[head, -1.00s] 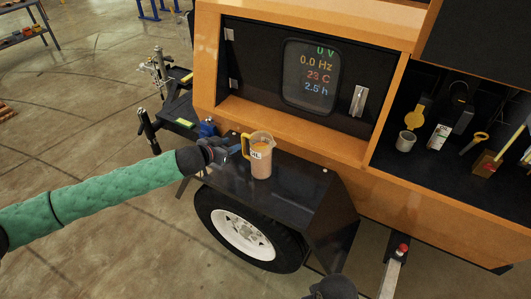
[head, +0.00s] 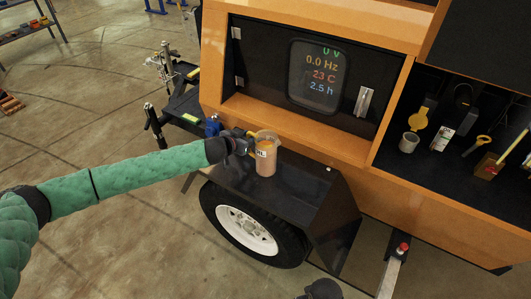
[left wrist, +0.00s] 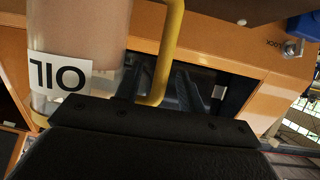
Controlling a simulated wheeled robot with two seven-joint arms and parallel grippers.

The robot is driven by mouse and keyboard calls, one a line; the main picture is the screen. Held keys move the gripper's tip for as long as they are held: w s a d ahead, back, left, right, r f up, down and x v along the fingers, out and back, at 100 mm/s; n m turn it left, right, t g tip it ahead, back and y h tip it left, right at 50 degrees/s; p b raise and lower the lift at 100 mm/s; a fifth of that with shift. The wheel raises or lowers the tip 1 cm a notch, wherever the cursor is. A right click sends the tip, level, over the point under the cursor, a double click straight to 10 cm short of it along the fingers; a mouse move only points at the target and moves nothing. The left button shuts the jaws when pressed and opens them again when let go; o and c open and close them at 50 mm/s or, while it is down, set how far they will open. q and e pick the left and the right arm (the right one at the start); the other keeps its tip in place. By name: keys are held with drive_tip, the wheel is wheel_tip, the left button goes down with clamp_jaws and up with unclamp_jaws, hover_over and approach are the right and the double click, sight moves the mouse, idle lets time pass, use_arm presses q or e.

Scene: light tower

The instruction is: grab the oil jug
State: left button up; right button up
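The oil jug (head: 266,160) is a clear jug of amber liquid with a white label and a yellow handle. It stands upright on the black fender above the wheel. In the left wrist view the jug (left wrist: 105,35) is close at the left, and its "OIL" label shows. My left gripper (head: 248,144) is at the handle side of the jug. In the left wrist view its two dark fingers (left wrist: 158,85) are apart, with the yellow handle (left wrist: 170,45) between them. A gap shows beside the handle. Only a dark part, perhaps my right gripper, shows at the bottom edge.
The orange light tower body (head: 290,128) rises just behind the jug, with a display panel (head: 315,77). An open bay at right holds a grey cup (head: 409,142), a yellow funnel-like item (head: 419,118) and other tools. The fender right of the jug is clear.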

use_arm(q)
clamp_jaws()
drive_tip(key=shift+r, duration=0.25)
idle(0.4)
